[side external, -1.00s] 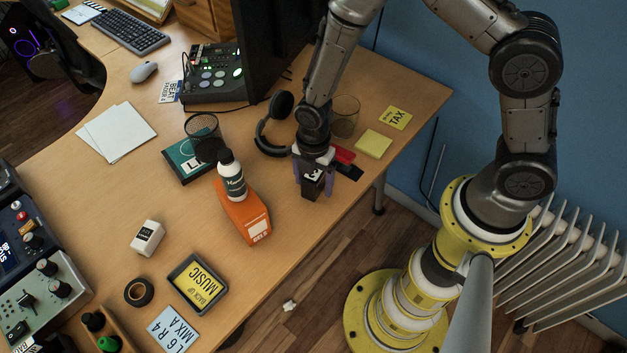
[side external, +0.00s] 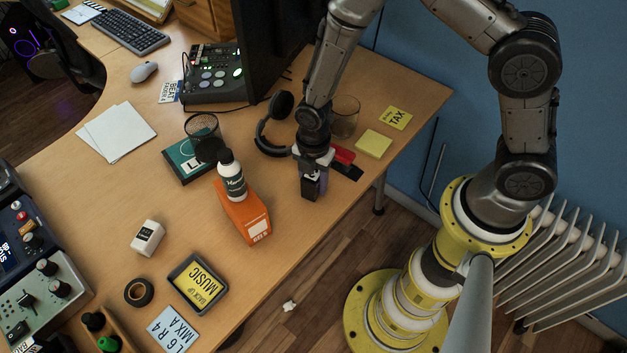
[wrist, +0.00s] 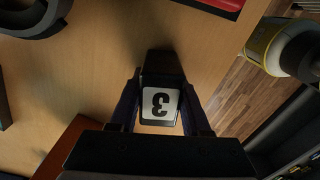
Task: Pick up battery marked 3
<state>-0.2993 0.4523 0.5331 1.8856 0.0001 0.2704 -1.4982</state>
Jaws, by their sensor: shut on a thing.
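The battery marked 3 (wrist: 160,104) is a dark block with a white label bearing a black 3. In the wrist view it sits between the two fingers of my gripper (wrist: 162,110), which is shut on it. In the side view my gripper (side external: 312,185) points down near the table's right front edge, with the dark battery (side external: 309,188) between its fingers. The label is mostly hidden there. I cannot tell whether the battery touches the table.
A red item (side external: 343,154) and a black item (side external: 350,172) lie just right of my gripper, headphones (side external: 268,138) behind left. An orange block (side external: 243,212) with a white bottle (side external: 232,180) stands to the left. The table edge is close in front.

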